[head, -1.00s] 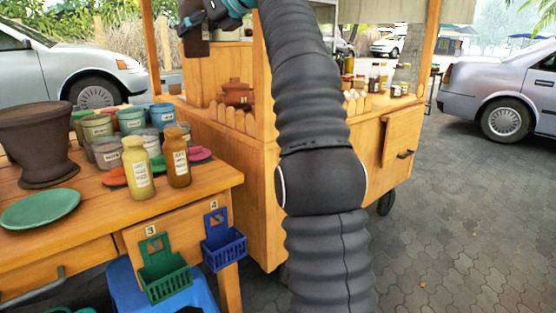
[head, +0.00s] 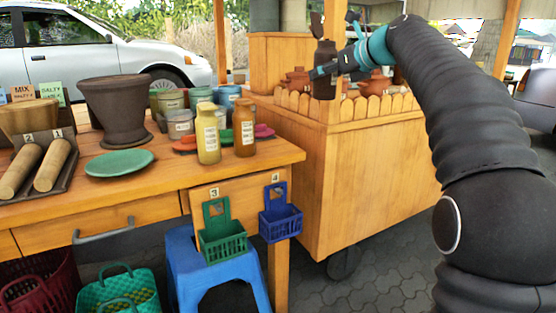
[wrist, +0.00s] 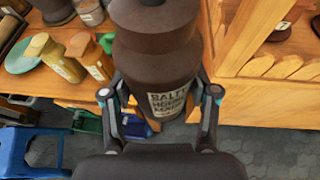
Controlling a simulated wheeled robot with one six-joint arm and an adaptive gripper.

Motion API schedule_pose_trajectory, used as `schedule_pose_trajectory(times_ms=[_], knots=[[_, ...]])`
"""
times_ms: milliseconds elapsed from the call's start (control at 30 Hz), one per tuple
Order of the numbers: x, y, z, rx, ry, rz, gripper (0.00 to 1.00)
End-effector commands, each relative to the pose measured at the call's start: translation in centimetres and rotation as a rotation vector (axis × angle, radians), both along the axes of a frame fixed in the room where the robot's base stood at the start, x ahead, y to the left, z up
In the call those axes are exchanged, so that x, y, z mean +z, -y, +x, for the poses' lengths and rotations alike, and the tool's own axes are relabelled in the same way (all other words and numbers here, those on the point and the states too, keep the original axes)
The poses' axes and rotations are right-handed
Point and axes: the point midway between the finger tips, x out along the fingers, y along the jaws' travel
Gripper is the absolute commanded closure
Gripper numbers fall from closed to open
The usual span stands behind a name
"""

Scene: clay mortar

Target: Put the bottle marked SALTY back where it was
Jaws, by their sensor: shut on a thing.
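My gripper (head: 338,68) is shut on a dark brown bottle (head: 324,82) and holds it upright in the air, in front of the wooden cart. In the wrist view the bottle (wrist: 155,60) stands between the two fingers, with a label whose top line reads SALTY. The table (head: 285,158) is to the left of and below the bottle. A yellow bottle (head: 207,138) and an amber bottle (head: 244,132) stand near its right end. Baskets numbered 3, green (head: 222,242), and 4, blue (head: 280,222), hang at the table's front.
A brown mortar (head: 118,110), a green plate (head: 119,163), two pestles on a numbered rack and several small jars crowd the table. SALTY and MIX cards stand at the far left. The cart (head: 375,165) is close behind the bottle. A blue stool (head: 205,275) is below.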

Motion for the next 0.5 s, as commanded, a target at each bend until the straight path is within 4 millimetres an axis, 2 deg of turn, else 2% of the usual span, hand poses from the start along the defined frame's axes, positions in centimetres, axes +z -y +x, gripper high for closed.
schedule_pose_trajectory(times_ms=[33,100,333,500], knots=[[-1.7,-1.0,-0.2,0.009,0.000,0.000,0.79],[-3.0,-1.8,-0.1,0.016,-0.001,-0.002,0.79],[-5.2,-3.8,0.4,0.027,-0.001,-0.006,0.79],[-7.1,-6.4,1.9,0.031,-0.003,-0.007,0.79]])
